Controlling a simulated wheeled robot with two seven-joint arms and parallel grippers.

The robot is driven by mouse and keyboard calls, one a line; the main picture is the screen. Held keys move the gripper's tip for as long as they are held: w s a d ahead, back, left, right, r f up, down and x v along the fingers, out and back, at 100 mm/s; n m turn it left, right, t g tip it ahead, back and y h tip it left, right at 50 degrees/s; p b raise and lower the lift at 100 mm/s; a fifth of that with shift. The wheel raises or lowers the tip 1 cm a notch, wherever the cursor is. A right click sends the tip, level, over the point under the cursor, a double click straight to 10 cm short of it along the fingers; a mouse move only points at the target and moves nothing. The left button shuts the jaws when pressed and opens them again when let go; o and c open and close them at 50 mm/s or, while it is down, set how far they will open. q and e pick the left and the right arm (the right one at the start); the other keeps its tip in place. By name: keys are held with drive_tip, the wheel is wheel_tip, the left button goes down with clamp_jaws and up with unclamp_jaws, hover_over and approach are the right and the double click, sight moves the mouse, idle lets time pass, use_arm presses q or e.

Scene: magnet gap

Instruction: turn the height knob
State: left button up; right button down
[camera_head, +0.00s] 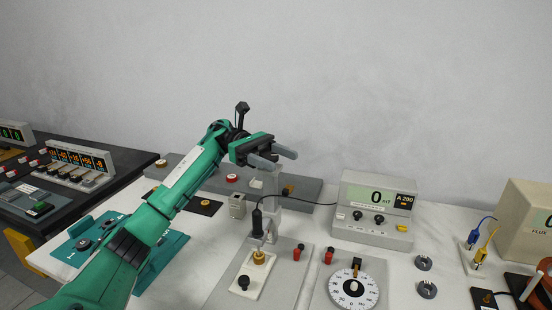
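My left gripper (277,157) reaches in from the left on a green arm. Its two grey fingers are apart with nothing seen between them, above the back of the table. Below it is a clear-looking post with a black probe (257,222) on a cable. On the grey base in front are a brass knob (259,257) and a black knob (243,283) on a pale plate. I cannot tell for sure which is the height knob. The gripper is well apart from both knobs. My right gripper is not in view.
Red terminals (328,256) and grey rings (424,263) lie nearby. A beige box (525,222) and yellow and blue leads are at right.

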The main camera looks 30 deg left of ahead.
use_arm(q)
drive_tip(key=shift+a, duration=0.3)
drive_tip(key=w+a+b, duration=0.1)
drive_tip(key=w+a, duration=0.1)
drive_tip(key=a, duration=1.1)
drive_tip(key=shift+w, duration=0.15)
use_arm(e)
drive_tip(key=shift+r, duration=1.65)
